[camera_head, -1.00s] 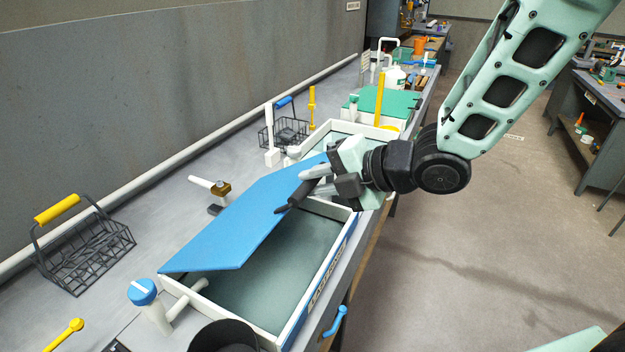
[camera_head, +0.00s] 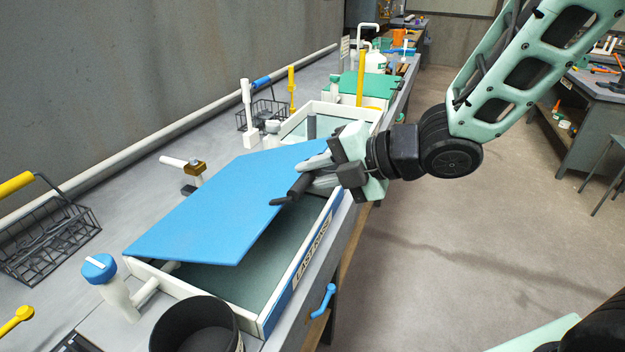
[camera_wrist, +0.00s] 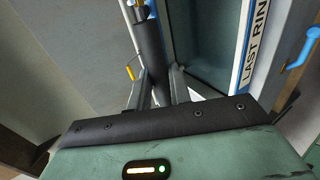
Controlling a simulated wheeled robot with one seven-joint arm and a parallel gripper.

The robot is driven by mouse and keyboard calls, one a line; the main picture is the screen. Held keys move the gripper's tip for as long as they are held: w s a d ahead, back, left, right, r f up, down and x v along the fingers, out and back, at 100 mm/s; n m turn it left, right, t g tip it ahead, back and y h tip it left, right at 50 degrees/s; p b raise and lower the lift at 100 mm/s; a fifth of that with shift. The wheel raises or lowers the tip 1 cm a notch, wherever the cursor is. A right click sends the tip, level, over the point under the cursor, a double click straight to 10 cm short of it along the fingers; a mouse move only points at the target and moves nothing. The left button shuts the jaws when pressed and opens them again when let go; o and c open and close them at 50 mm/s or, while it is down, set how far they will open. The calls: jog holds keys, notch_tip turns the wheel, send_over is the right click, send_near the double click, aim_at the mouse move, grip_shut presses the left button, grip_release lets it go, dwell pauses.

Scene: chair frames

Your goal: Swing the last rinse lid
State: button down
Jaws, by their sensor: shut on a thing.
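The blue lid (camera_head: 225,205) of the last rinse basin is a flat panel. It slopes over the basin and covers its left and middle part. The white-walled basin (camera_head: 310,255), lettered "LAST RINSE", is open along the right, with greenish water showing. My gripper (camera_head: 308,180) is at the lid's right edge, above the basin's right wall. It is shut on a black handle (camera_wrist: 150,55), which stands between the fingers in the wrist view. The handle's join to the lid is partly hidden by the fingers.
A blue-capped tap (camera_head: 100,270) and a dark round pot (camera_head: 195,330) stand at the basin's near end. A wire basket (camera_head: 45,240) is at left. Behind are another basin (camera_head: 300,128) and a green lid (camera_head: 362,84).

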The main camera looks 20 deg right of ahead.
jog(key=b, duration=0.1)
jog(key=f+b, duration=0.1)
jog(key=shift+s+d+f+b, duration=0.2)
jog(key=shift+d+f+b, duration=0.1)
jog(key=shift+b, duration=0.05)
notch_tip(320, 180, down, 8)
jog(key=s+d+b, duration=0.1)
jog(key=b, duration=0.9)
jog(key=shift+s+d+r+b, duration=0.15)
jog(key=shift+d+b, duration=0.15)
jog(key=c, duration=1.2)
grip_release()
jog(key=shift+r, duration=0.1)
